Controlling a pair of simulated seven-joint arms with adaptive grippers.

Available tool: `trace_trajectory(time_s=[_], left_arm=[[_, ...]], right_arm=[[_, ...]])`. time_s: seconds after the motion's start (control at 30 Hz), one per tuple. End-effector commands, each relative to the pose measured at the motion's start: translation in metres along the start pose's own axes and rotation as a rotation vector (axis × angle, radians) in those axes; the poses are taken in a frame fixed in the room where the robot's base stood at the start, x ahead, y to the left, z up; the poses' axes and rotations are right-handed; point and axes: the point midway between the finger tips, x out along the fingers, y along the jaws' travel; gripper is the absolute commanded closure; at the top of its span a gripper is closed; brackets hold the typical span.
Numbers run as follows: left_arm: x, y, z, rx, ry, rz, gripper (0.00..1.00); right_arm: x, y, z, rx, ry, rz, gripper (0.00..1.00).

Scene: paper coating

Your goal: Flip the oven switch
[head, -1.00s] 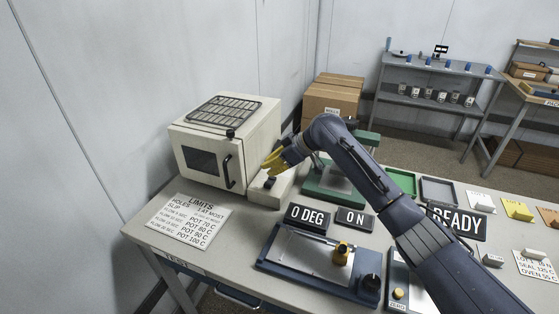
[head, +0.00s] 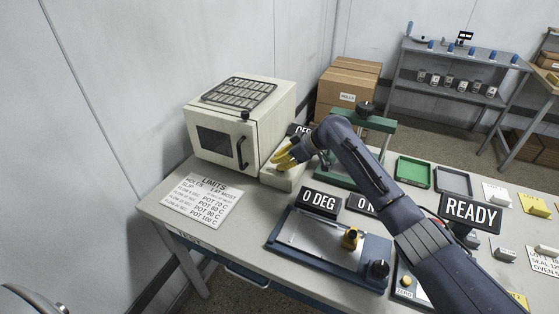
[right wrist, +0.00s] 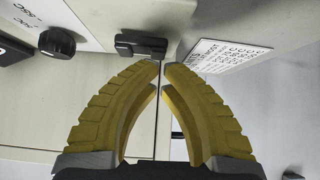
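The cream oven (head: 238,128) stands at the back left of the table, with a dark window and a black door handle. A low cream control box (head: 283,180) sits against its right side. My right gripper (head: 276,160) has yellow fingers just above this box, partly hiding its top. In the right wrist view its fingertips (right wrist: 163,65) are nearly together with nothing between them. A black block (right wrist: 140,45), probably the switch, lies just beyond the tips; contact is unclear. A round black knob (right wrist: 57,42) is to its left.
A limits sheet (head: 201,202) lies before the oven. A green press (head: 374,124) stands right of the control box, behind my arm. A blue coating bed (head: 330,245) and 0 DEG sign (head: 319,202) are in front. An OFF sign (head: 299,129) is partly hidden behind my arm.

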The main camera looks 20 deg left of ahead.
Motion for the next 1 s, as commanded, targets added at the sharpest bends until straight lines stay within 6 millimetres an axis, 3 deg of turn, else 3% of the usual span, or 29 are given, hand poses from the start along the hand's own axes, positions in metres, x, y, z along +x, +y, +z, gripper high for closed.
trace_trajectory(time_s=[0.57,1.0], left_arm=[[0.0,0.0,0.0,0.0,0.0,0.0,1.0],[0.0,0.0,0.0,0.0,0.0,0.0,1.0]], right_arm=[[0.009,-0.005,0.01,-0.091,-0.003,0.09,1.0],[0.005,0.006,0.006,-0.089,-0.004,0.091,1.0]])
